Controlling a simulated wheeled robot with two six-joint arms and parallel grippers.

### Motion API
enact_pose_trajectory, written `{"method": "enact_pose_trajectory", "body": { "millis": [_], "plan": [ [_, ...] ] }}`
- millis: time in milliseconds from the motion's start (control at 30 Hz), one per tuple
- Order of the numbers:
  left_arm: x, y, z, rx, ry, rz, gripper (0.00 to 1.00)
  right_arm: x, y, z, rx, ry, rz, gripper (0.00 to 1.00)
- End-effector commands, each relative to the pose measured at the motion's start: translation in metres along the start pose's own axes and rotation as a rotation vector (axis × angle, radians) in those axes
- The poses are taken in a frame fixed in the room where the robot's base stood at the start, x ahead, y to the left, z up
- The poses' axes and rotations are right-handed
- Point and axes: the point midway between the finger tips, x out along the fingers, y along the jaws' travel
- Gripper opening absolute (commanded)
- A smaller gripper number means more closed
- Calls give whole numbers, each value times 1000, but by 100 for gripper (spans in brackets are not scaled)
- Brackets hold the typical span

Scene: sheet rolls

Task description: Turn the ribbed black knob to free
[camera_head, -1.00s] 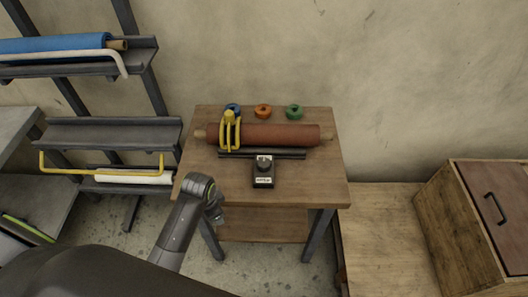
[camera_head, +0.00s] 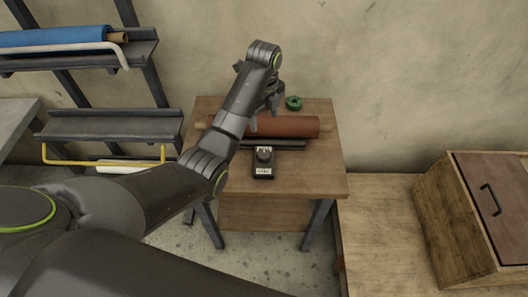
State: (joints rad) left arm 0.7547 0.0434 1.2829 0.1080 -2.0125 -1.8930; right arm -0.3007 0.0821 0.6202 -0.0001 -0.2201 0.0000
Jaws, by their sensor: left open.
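The black knob (camera_head: 264,153) sits on top of a small black box (camera_head: 263,172) with a white label, near the middle of the wooden table. Its ribs and setting are too small to make out. My left gripper (camera_head: 264,119) is open and hangs above the far part of the table, beyond the knob and over the red-brown roll. It is apart from the knob. My right gripper is not in view.
The red-brown roll (camera_head: 298,127) lies across the table (camera_head: 310,178) behind a dark bar (camera_head: 289,145). A green ring (camera_head: 294,103) lies behind the roll. A rack with a blue roll (camera_head: 55,44) stands left. A wooden cabinet (camera_head: 468,225) stands right.

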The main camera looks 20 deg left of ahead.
Motion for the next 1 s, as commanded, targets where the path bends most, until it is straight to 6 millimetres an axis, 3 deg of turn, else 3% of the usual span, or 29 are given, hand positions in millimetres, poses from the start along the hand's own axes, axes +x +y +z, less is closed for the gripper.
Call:
{"method": "enact_pose_trajectory", "body": {
  "millis": [400, 500, 800, 1000],
  "plan": [
    [61, 1, 0, -4, 0, 0, 64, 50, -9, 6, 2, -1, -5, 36],
    [77, 2, 0, -5, 3, 5, 64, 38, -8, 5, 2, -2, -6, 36],
    [138, 1, 0, -4, 1, 3, 64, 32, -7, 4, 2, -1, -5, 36],
    [161, 1, 0, -4, 0, 1, 64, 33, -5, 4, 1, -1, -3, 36]
  ]
}}
